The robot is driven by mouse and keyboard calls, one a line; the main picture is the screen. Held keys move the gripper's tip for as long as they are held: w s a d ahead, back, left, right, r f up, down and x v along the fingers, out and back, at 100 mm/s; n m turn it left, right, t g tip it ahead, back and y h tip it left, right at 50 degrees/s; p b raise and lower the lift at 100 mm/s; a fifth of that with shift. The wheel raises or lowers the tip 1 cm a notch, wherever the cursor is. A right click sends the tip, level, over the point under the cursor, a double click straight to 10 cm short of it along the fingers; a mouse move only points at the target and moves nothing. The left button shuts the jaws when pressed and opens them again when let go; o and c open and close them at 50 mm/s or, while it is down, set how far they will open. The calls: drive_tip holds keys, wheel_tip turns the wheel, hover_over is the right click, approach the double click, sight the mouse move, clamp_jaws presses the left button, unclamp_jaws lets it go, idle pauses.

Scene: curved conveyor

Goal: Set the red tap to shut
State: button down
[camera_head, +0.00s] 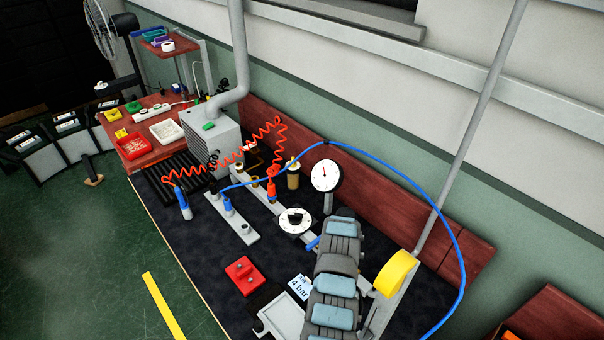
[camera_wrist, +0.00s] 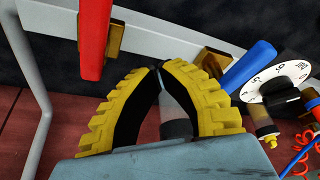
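The red tap's long red handle (camera_wrist: 94,40) shows at the upper left of the wrist view. It lies across a pale rail, beside a brass body (camera_wrist: 117,39). In the head view I cannot make out this tap; my arm covers that area. My gripper (camera_wrist: 158,72) has yellow ribbed fingers with black inner pads. Their tips meet, with no object visible between the tips. The gripper is just right of the red handle's lower end and appears apart from it. A grey cylinder shows through the gap between the fingers; its depth is unclear.
A blue tap handle (camera_wrist: 250,68) with a brass body is right of the gripper, near a white dial (camera_wrist: 275,82). The head view shows a pressure gauge (camera_head: 325,175), a blue hose (camera_head: 420,187), a red box (camera_head: 242,275) and a "4 bar" card (camera_head: 300,286).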

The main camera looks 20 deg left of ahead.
drive_tip(key=shift+w+d+m, duration=0.2)
drive_tip(key=shift+w+m, duration=0.15)
drive_tip(key=shift+m, duration=0.35)
drive_tip(key=shift+w+b, duration=0.4)
drive_tip(key=shift+w, duration=0.5)
drive_tip(key=shift+w+b, duration=1)
drive_tip(key=shift+b, duration=0.8)
